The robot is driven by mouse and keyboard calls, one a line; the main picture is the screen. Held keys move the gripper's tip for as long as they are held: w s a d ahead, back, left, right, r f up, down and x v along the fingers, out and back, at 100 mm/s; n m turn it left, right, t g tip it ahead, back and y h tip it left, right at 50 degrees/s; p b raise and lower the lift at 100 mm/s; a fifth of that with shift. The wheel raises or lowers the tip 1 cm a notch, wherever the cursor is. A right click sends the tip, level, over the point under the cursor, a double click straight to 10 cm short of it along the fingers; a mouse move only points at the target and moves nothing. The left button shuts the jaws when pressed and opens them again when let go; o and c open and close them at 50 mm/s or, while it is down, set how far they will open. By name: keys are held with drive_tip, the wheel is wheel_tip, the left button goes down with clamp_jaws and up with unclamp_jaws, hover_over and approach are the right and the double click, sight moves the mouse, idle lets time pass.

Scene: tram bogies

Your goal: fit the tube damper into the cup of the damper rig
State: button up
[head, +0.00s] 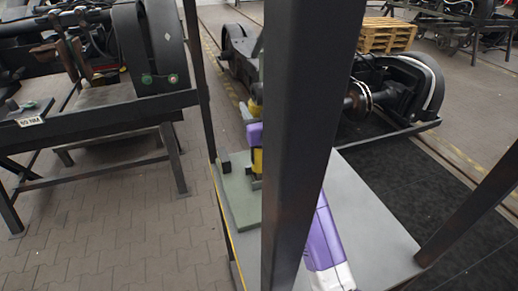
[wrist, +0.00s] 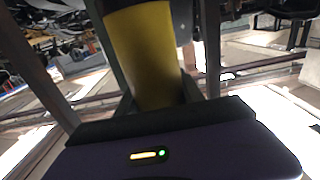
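The tube damper is a yellow cylinder (wrist: 145,55) with a dark upper end, filling the middle of the wrist view. The dark fingers of my gripper (wrist: 158,100) stand on both sides of it and appear shut on it. In the head view, yellow parts of the damper (head: 257,160) show beside my purple gripper (head: 254,134), just left of a dark post. The rig's green base plate (head: 238,198) lies on a grey table below, with a small dark block (head: 224,164) at its corner. The cup cannot be made out; the post hides part of this area.
The thick dark post (head: 312,130) crosses the head view in front of the table (head: 375,225). A black workbench (head: 95,122) with a bogie part stands at left. A wheelset (head: 365,98) and wooden pallets (head: 387,35) are behind. The table's right part is bare.

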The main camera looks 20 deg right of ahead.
clamp_jaws()
drive_tip(key=shift+r, duration=0.25)
drive_tip(key=shift+r, duration=0.1)
